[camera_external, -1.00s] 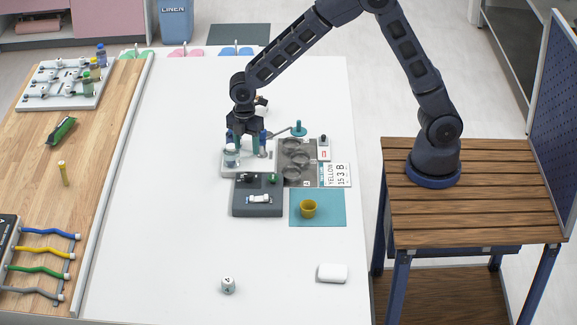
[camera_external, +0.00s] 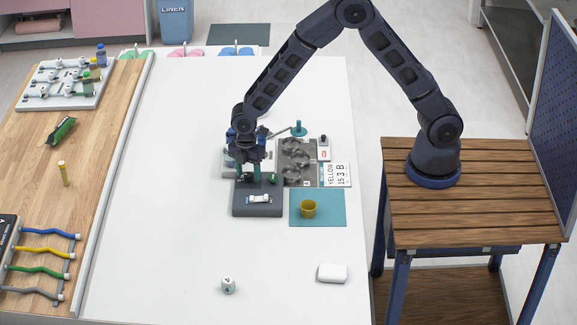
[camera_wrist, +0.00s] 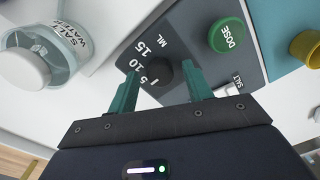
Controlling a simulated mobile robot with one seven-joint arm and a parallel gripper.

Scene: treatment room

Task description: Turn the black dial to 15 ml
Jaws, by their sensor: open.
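The dark grey dosing panel (camera_external: 240,207) stands on the white table. In the wrist view, its black dial (camera_wrist: 158,73) shows with the printed marks 5, 10 and 15 ML (camera_wrist: 146,50) beside it. My gripper (camera_wrist: 161,76) is open, with one teal finger on each side of the dial and gaps between. In the external view, my gripper (camera_external: 258,178) points down over the back part of the panel and hides the dial.
A green DOSE button (camera_wrist: 228,36) is on the panel, and a white switch (camera_external: 259,198) sits at its front. A salt water jar (camera_wrist: 60,45) stands close beside my gripper. A yellow cup (camera_external: 308,209) stands on a teal mat (camera_external: 335,215). The table's front left is clear.

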